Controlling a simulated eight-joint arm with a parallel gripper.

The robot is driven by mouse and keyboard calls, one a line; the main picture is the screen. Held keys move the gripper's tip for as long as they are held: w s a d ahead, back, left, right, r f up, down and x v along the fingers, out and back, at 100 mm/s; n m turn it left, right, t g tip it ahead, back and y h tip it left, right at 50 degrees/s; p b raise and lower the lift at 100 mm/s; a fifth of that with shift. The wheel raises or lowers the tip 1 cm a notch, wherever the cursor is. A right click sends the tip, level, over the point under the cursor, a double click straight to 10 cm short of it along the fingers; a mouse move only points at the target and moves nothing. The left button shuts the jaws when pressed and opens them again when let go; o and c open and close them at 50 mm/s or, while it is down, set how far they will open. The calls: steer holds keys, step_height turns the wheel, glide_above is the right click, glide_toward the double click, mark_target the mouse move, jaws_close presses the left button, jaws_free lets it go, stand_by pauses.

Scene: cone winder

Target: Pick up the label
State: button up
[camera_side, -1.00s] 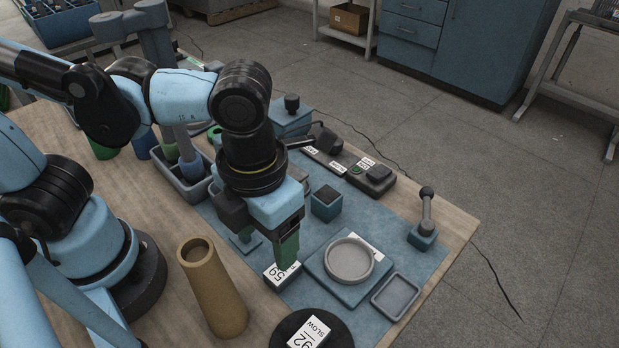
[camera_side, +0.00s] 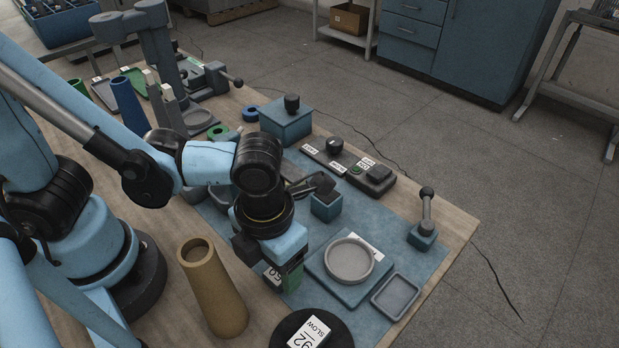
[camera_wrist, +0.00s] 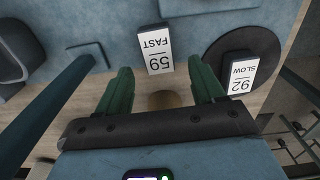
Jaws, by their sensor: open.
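The FAST 59 label (camera_wrist: 156,50) is a white card on a dark block. In the wrist view it lies just beyond my fingertips, roughly between their lines, with its text upside down. In the side view the label (camera_side: 273,274) is mostly hidden behind my gripper. My gripper (camera_wrist: 162,80) has two green fingers, open and apart with nothing between them. In the side view my gripper (camera_side: 290,277) is low over the label; the exact gap is hard to tell. A second label, SLOW 92 (camera_wrist: 240,76), sits on a black disc (camera_wrist: 275,45); the label also shows in the side view (camera_side: 309,333).
A tan cone (camera_side: 212,287) stands left of my gripper. A blue plate with a round grey dish (camera_side: 349,260) and a small grey tray (camera_side: 395,296) lie to the right. A lever (camera_side: 426,215) and a switch box (camera_side: 346,165) stand farther back.

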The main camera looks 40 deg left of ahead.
steer(key=shift+f, duration=1.15)
steer(key=c, duration=1.1)
steer(key=shift+r, duration=0.2)
